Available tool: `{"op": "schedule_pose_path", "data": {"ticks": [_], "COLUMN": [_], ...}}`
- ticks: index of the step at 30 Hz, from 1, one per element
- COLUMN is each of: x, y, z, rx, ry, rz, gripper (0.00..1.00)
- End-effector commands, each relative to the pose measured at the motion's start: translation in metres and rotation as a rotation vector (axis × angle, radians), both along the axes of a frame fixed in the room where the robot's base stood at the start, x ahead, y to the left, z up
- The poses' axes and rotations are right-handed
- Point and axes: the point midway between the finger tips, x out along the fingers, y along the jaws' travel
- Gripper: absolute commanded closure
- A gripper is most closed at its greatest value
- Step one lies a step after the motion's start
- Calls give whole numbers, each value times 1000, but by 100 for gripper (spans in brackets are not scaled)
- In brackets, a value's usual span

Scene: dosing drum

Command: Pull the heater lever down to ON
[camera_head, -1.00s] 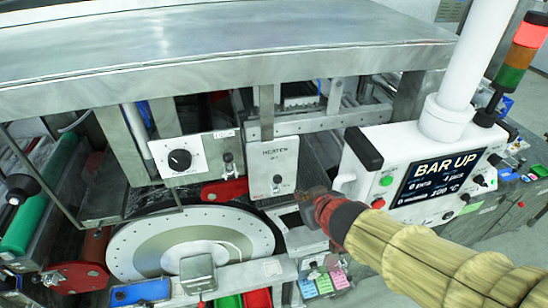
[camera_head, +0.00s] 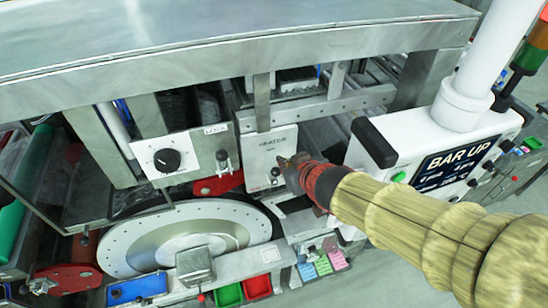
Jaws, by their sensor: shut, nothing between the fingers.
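The heater panel (camera_head: 276,143) is a light grey plate labelled HEATER, hanging under the steel table frame in the middle of the head view. Its small dark lever (camera_head: 276,172) shows on the lower part of the plate, right beside my fingertips. My gripper (camera_head: 285,163) is shut and empty, its tips at the right side of the plate by the lever. I cannot tell whether the tips touch the lever or the plate. The gripper partly covers the panel's right side, and the lever's exact position is too small to read.
A panel with a black knob (camera_head: 167,160) and a small switch (camera_head: 222,160) sits to the left. The white console reading BAR UP (camera_head: 452,148) stands to the right, close to my arm. A large round disc (camera_head: 185,240) lies below. The steel table top (camera_head: 230,35) overhangs above.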

Motion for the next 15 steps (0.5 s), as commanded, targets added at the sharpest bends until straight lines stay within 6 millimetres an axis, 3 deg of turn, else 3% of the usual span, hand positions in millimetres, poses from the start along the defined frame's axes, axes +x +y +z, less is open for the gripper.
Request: {"op": "schedule_pose_path", "data": {"ticks": [12,15], "x": [18,34], "y": [7,12], "z": [-15,-31], "rx": [0,0], "ry": [-1,0], "rz": [0,0], "gripper": [100,100]}}
